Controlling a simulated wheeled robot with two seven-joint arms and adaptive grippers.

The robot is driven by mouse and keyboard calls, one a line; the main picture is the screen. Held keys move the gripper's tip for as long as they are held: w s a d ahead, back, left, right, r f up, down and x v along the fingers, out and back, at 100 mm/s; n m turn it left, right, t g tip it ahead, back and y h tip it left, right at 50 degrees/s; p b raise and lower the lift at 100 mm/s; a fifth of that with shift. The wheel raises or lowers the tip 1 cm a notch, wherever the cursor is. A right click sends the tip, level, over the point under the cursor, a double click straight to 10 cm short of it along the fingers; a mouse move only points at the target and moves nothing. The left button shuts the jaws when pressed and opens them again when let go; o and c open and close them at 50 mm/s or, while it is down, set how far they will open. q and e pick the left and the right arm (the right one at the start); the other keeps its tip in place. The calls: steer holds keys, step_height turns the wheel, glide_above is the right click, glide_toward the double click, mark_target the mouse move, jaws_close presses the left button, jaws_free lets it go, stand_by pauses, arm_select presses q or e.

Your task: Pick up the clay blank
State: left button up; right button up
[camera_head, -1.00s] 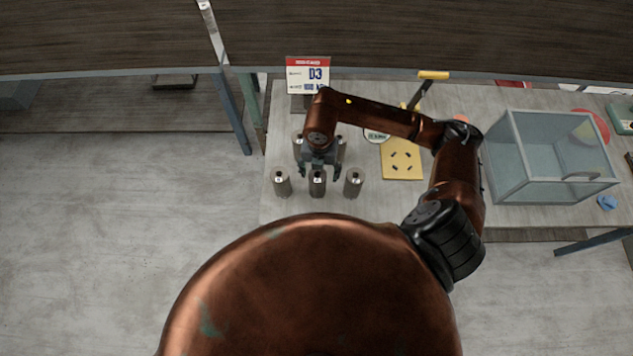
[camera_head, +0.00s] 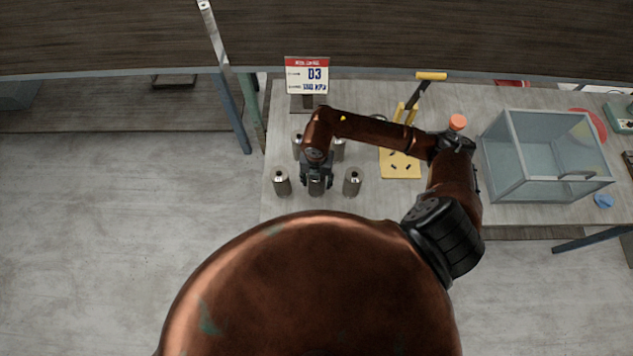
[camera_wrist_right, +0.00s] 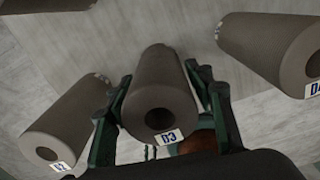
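The clay blank labelled D3 (camera_head: 316,186) is a grey-brown upright cylinder with a hole in its top, the middle one of the front row on the table. In the right wrist view this blank (camera_wrist_right: 160,88) stands between my green fingers. The fingers also show in the right wrist view (camera_wrist_right: 158,85). The blank seems still on the table. My left gripper is not in view.
Similar blanks stand left (camera_head: 282,182) and right (camera_head: 352,182), with more behind (camera_head: 338,150). A D3 sign (camera_head: 307,75) stands at the back. A yellow board (camera_head: 400,166) and a glass box (camera_head: 548,160) are to the right. My arm spans above the table.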

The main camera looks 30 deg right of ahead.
jaws_close()
stand_by(0.4)
steer(key=shift+r, duration=0.15)
